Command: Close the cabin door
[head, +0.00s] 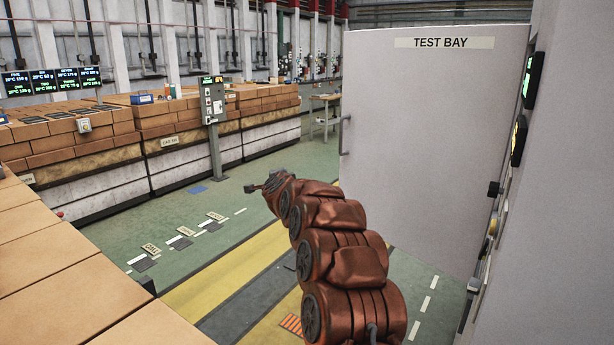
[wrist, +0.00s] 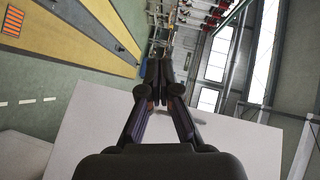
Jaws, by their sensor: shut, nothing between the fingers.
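The cabin door (head: 420,150) is a large white panel with a TEST BAY sign (head: 444,43) near its top. It stands open, swung out from the white cabin wall (head: 560,200) at the right. Its grey handle (head: 344,135) is on the left edge. My gripper (head: 262,186) is left of the door and lower than the handle, apart from both in the head view. In the wrist view the shut fingers (wrist: 160,82) have nothing between them, and the white door panel (wrist: 85,135) shows behind and below them.
Brick-topped counters (head: 90,150) run along the left and back, with a grey control post (head: 213,120) in front. A brown block surface (head: 60,270) fills the near left. Wall screens and switches (head: 493,225) sit on the cabin wall.

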